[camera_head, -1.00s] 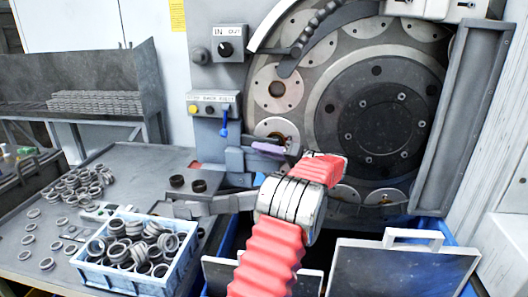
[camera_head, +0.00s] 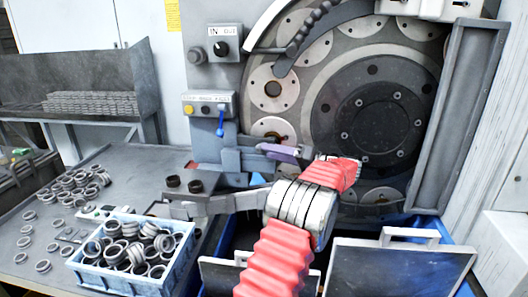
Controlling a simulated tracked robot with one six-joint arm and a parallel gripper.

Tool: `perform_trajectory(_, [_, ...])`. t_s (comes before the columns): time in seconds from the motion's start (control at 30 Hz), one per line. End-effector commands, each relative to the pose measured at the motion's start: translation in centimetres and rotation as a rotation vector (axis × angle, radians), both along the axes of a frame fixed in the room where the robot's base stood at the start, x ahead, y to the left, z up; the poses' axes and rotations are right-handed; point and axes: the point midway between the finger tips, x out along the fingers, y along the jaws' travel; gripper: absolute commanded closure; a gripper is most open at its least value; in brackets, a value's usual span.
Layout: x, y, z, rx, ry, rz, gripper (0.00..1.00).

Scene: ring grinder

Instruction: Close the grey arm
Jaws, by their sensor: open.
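A grey arm (camera_head: 207,206) extends sideways at the lower front of the grinder, beside the left table, with its right end partly behind my red-sleeved arm. Another, curved dark grey arm (camera_head: 287,60) lies over the upper left of the round plate. My wrist hides part of the jaws, and no held thing shows.
A blue crate of rings (camera_head: 128,281) and several loose rings stand on the left table (camera_head: 139,167). A control box (camera_head: 209,104) with a blue lever is above. A grey panel with a handle (camera_head: 397,268) is at the lower right.

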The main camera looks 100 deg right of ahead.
Motion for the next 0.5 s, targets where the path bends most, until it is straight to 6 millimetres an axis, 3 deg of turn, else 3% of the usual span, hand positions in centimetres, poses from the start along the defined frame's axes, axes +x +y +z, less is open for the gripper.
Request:
perform_trajectory(0.3, [-4.8, 3.2, -0.1, 0.001, -0.001, -0.004, 0.56])
perform_trajectory(0.5, [-6.9, 4.7, -0.1, 0.001, 0.000, -0.001, 0.56])
